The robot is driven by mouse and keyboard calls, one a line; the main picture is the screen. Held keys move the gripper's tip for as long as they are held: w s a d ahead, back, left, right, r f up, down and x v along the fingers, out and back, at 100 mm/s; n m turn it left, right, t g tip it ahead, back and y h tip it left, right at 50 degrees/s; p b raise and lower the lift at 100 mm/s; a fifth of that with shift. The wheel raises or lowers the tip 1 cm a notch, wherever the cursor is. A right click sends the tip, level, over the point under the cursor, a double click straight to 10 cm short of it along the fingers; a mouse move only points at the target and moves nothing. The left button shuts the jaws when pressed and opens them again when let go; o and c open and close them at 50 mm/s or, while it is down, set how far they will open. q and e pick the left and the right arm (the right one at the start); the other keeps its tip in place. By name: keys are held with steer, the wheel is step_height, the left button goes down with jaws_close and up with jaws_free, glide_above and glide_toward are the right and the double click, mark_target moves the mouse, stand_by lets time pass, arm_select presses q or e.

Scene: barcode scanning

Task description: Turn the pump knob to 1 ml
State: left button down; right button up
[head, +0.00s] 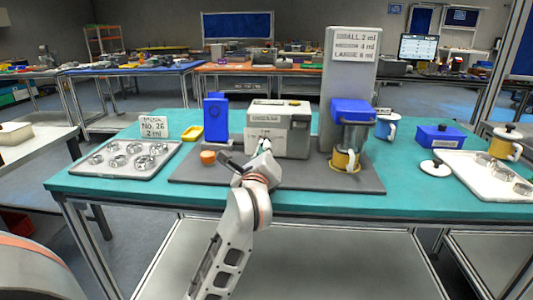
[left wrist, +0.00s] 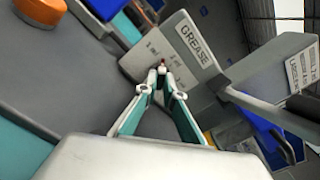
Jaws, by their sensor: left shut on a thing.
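The grease pump (head: 296,135) is a pale grey box labelled GREASE, standing on the dark grey mat in the middle of the teal table. In the left wrist view its front panel (left wrist: 165,45) carries the label and small scale marks. My left gripper (head: 256,150) is in front of the pump. In the left wrist view its fingers (left wrist: 162,82) come together at the small knob (left wrist: 163,64) on the panel and are shut on it. A bit of red shows there; the knob is mostly hidden, so its setting cannot be read. My right gripper is out of view.
On the grey mat (head: 220,180), an orange-topped round thing (head: 208,157) and a blue box (head: 216,119) stand left of the pump. A tall grey dispenser (head: 351,75) with a blue part and a yellow cup (head: 345,160) stands right. A tray (head: 125,158) lies far left.

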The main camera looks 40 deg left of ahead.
arm_select(q)
steer(key=shift+f+n+b, duration=0.3)
steer(key=shift+n, duration=0.5)
steer(key=shift+r+n+b, duration=0.15)
steer(key=shift+n+b, duration=0.35)
steer(key=shift+n, duration=0.6)
steer(key=shift+r+n, duration=0.1)
steer(key=shift+n, duration=0.2)
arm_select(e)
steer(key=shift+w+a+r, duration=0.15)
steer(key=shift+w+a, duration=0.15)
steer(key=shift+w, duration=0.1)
arm_select(q)
steer(key=c, duration=2.2)
jaws_free()
steer(key=shift+o, duration=0.2)
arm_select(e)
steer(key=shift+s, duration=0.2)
